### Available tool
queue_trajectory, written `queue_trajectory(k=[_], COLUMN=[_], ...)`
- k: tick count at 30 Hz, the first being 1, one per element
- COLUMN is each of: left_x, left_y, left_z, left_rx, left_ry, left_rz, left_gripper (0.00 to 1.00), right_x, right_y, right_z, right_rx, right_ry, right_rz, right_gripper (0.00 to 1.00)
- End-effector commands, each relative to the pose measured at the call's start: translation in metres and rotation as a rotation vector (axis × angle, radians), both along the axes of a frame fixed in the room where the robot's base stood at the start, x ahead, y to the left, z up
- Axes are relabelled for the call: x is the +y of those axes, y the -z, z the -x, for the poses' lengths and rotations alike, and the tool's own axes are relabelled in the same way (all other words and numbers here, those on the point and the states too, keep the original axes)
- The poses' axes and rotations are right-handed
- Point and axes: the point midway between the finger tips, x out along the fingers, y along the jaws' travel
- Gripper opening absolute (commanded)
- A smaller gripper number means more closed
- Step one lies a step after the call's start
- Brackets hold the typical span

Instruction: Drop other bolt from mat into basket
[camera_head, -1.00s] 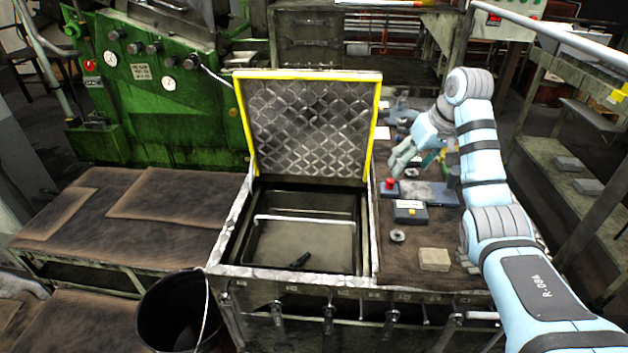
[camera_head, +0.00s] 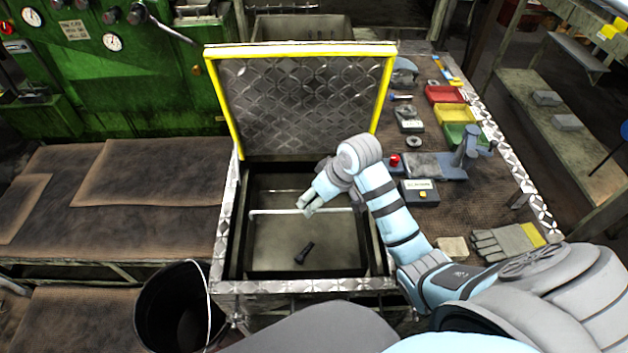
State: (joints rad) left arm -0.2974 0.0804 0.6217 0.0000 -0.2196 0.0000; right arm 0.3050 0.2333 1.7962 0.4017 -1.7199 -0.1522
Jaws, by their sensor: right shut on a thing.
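The basket (camera_head: 264,262) sits in the open chest and has a pale handle bar (camera_head: 270,211) across it. One dark bolt (camera_head: 304,253) lies on its floor. My right gripper (camera_head: 308,208) hangs over the basket near the handle bar, above and apart from the lying bolt. It is shut on a bolt, which its fingers hide almost wholly. The brown mat (camera_head: 462,205) covers the bench to the right; no loose bolt can be made out on it. My left gripper is not in view.
The chest's raised yellow-edged lid (camera_head: 305,105) stands just behind my gripper. On the mat are a button box (camera_head: 420,192), a vise-like tool (camera_head: 440,163), coloured bins (camera_head: 455,115) and a glove (camera_head: 500,243). A black bucket (camera_head: 180,310) stands at front left.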

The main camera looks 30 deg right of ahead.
Motion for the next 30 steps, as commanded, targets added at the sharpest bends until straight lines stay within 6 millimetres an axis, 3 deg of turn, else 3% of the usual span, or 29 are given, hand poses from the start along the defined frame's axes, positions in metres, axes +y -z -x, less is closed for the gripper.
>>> queue_trajectory(k=[6,14,15,19,30], left_x=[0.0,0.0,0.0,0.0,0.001], left_y=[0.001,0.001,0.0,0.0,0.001], left_z=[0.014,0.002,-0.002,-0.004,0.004], left_rx=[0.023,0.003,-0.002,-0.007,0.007], left_ry=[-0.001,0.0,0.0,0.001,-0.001], left_rz=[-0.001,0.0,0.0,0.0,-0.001], left_gripper=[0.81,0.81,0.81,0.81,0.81], right_x=[0.0,-0.001,-0.001,-0.001,-0.002], right_y=[0.027,0.03,0.03,0.03,0.026], right_z=[-0.001,-0.002,-0.002,-0.002,0.0], right_rx=[0.002,0.001,0.001,0.001,-0.001], right_ry=[0.001,0.0,0.0,0.0,0.0], right_rz=[0.0,0.001,0.001,0.001,0.001], right_gripper=[0.27,0.27,0.61,0.81,0.81])
